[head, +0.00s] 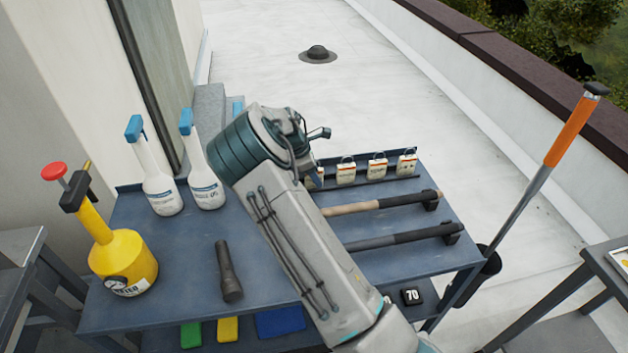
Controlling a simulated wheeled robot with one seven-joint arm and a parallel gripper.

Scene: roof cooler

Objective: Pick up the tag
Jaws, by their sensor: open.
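Three pale tags with metal loops stand in a row along the back right of the blue-grey table (180,255): a left one (346,172), a middle one (377,167) and a right one (407,163). A pale sliver left of them may be another tag, mostly hidden by my arm. I cannot tell which tag is meant. My gripper (314,168) is at the back of the table, just left of the row. My own arm hides most of it. It is open and I see nothing held in it.
Two hammer-like tools (380,204) lie right of my arm. An orange-handled pole (570,130) rises at the right.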

